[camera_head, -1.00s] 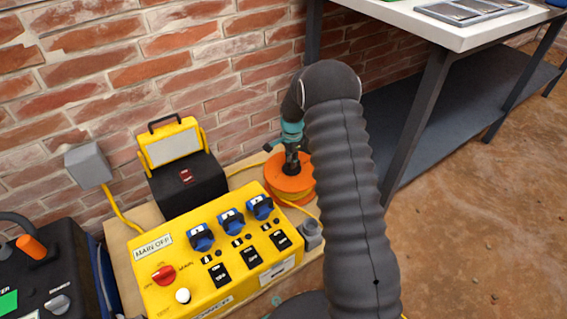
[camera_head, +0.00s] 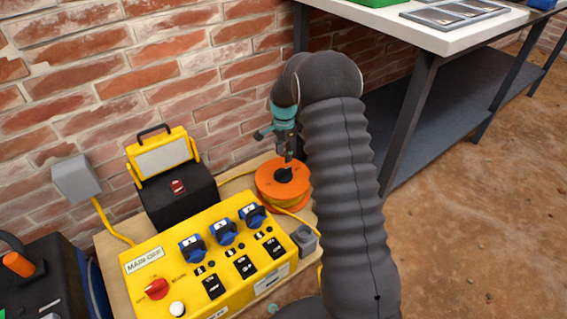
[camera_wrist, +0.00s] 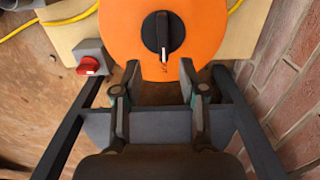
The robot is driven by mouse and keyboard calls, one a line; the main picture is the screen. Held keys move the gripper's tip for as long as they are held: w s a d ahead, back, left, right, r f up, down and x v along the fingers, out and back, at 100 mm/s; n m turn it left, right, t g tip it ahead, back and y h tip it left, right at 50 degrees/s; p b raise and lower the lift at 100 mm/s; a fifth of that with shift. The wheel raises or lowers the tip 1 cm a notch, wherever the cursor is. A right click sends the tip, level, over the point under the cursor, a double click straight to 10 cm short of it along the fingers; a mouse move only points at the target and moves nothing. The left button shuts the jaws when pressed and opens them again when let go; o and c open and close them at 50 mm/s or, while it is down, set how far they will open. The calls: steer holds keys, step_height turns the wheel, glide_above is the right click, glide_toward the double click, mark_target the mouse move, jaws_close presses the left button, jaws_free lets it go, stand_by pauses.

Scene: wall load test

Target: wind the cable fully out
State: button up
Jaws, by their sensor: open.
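The cable reel is an orange disc (camera_head: 270,181) with a black knob (camera_head: 283,174) at its centre, lying on the wooden board beside the yellow control box. Yellow cable (camera_head: 297,206) is wound on it below the disc. In the wrist view the orange disc (camera_wrist: 120,30) fills the upper middle, and its black knob (camera_wrist: 163,34) bears a white pointer line. My gripper (camera_head: 288,157) is above the reel in the head view. In the wrist view my gripper (camera_wrist: 158,80) is open and empty, its two fingertips below the knob in the picture and apart from it.
The yellow control box (camera_head: 205,255) with switches stands left of the reel. A black case with a yellow lamp (camera_head: 163,160) is behind it, by the brick wall (camera_head: 60,100). A grey box with a red knob (camera_wrist: 90,64) sits beside the reel. A workbench (camera_head: 420,30) stands at right.

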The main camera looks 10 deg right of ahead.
steer(key=shift+s+d+r, duration=0.1)
steer(key=shift+r, duration=1.8)
steer(key=s+n+g, duration=0.1)
steer(key=s+n, duration=0.6)
steer(key=s, duration=0.1)
steer(key=s+a+r+n+t+p, duration=0.2)
steer(key=s+r+n+t+p, duration=0.4)
steer(key=s+r, duration=2.3)
steer(key=s+p, duration=0.1)
steer(key=s, duration=0.2)
steer(key=shift+a+n+t, duration=0.15)
steer(key=shift+n+t, duration=0.15)
